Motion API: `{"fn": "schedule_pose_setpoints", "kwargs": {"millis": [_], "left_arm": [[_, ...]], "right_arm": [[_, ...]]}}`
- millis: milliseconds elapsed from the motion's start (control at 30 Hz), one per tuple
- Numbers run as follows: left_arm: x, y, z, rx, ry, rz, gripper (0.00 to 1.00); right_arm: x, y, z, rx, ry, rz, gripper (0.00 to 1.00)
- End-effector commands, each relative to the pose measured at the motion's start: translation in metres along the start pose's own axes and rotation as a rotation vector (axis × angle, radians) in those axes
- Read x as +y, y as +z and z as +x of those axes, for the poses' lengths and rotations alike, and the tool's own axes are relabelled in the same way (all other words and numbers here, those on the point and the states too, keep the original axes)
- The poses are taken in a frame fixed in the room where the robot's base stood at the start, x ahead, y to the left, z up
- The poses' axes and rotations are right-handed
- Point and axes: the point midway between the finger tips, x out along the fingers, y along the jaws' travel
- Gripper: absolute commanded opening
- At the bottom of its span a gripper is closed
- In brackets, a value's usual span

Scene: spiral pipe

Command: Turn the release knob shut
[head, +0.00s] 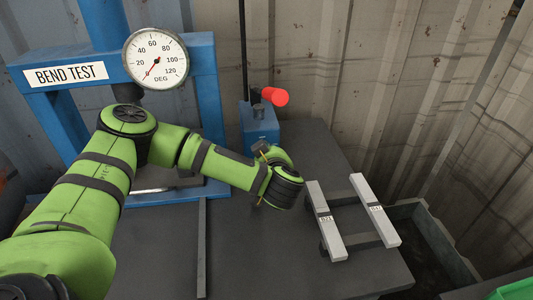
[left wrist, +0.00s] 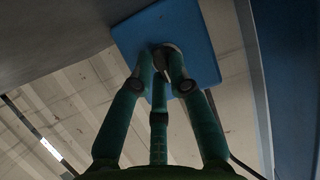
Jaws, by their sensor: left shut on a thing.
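The left wrist view shows my left gripper (left wrist: 163,66) with its dark green fingers closed together on a small grey round knob (left wrist: 172,50). The knob sits on the face of a blue block (left wrist: 203,62), and the fingertips cover part of it. In the head view my left arm reaches in from the left, and its wrist is in front of the blue pump block (head: 260,125). My right gripper is in neither view.
A red-ended lever (head: 275,97) sticks out above the block. Left of it stands a blue bend-test frame (head: 208,75) with a dial gauge (head: 156,58), its needle low.

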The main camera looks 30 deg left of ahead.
Motion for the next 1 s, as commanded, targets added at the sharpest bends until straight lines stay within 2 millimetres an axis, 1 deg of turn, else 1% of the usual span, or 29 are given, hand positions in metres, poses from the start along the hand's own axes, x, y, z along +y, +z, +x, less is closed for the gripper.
{"fn": "schedule_pose_setpoints", "kwargs": {"millis": [33, 100, 133, 167, 500, 633, 767, 1000], "left_arm": [[-0.001, -0.004, 0.001, 0.009, -0.003, -0.007, 0.0], [-0.001, -0.004, 0.001, 0.009, -0.003, -0.007, 0.0], [-0.001, -0.004, 0.001, 0.009, -0.004, -0.007, 0.3], [-0.001, -0.004, 0.001, 0.009, -0.004, -0.007, 0.42], [0.0, -0.002, 0.0, 0.003, -0.001, -0.003, 0.42], [0.001, -0.001, -0.008, 0.001, 0.001, -0.002, 0.42], [0.001, -0.001, -0.03, 0.0, 0.004, -0.002, 0.42], [0.002, -0.002, -0.089, 0.003, 0.006, -0.003, 0.42]], "right_arm": [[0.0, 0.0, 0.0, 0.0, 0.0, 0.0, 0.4], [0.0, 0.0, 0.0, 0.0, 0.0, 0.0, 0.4], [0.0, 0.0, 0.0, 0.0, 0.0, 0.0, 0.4], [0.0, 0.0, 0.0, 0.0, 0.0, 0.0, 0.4], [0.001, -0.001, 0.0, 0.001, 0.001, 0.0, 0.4], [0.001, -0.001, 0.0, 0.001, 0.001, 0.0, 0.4], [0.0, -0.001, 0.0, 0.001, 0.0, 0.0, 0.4], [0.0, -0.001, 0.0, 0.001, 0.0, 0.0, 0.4]]}}
